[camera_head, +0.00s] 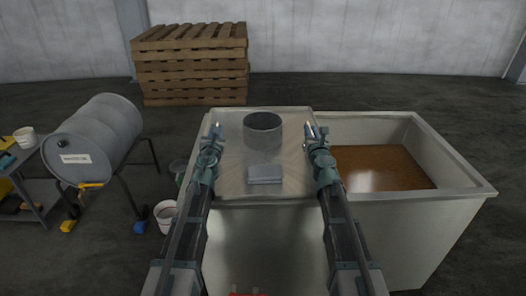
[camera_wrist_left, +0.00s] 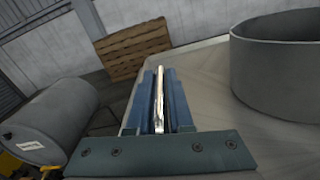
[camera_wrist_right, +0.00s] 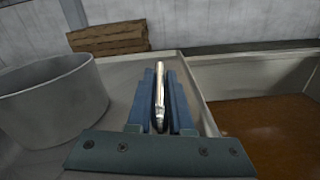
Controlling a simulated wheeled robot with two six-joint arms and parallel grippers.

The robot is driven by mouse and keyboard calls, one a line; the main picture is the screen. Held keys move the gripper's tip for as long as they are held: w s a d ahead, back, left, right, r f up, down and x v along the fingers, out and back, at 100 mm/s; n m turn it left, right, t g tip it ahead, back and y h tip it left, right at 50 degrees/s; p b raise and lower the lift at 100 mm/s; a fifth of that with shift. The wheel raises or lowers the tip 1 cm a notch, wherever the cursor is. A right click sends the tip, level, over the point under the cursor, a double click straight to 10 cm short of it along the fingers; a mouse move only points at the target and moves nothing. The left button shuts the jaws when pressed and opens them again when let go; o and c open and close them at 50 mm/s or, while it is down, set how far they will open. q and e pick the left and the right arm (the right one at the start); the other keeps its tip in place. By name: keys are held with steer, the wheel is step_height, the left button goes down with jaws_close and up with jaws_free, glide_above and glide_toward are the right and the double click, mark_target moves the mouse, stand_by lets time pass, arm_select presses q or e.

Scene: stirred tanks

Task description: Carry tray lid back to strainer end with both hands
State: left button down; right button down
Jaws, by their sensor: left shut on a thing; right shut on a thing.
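The tray lid (camera_head: 235,178) is a pale, flat cover over the left end of the tank. A grey open cylinder (camera_head: 263,135), perhaps the strainer, and a small grey block (camera_head: 264,174) stand on it. My left gripper (camera_head: 215,130) is at the lid's left edge, shut on a shiny metal bar (camera_wrist_left: 159,105). My right gripper (camera_head: 314,132) is at its right edge, shut on a similar bar (camera_wrist_right: 159,90). The bars look like the lid's side handles, but their joints to the lid are hidden by the jaws.
The tank's right part (camera_head: 480,190) is open, with brown liquid (camera_head: 385,165) inside. A grey drum (camera_head: 95,140) lies on a stand at the left, with a white bucket (camera_head: 166,215) on the floor. Stacked pallets (camera_head: 190,65) stand behind.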

arm_select(q)
steer(key=shift+d+f, duration=0.15)
steer(key=shift+f, duration=0.2)
arm_select(e)
steer(key=shift+a+f, duration=0.15)
steer(key=shift+f, duration=0.2)
arm_select(q)
steer(key=c, duration=0.9)
jaws_free()
steer(key=shift+s+r, duration=0.1)
steer(key=shift+r, duration=0.05)
arm_select(e)
steer(key=c, duration=0.9)
jaws_free()
steer(key=shift+r, duration=0.15)
arm_select(q)
steer(key=shift+o, duration=0.4)
arm_select(e)
steer(key=shift+o, duration=0.4)
arm_select(q)
steer(key=shift+s, duration=0.1)
steer(key=s, duration=1.2)
steer(key=shift+d, duration=0.15)
steer(key=shift+w, duration=0.1)
arm_select(e)
steer(key=s, duration=1.2)
steer(key=shift+d, duration=0.4)
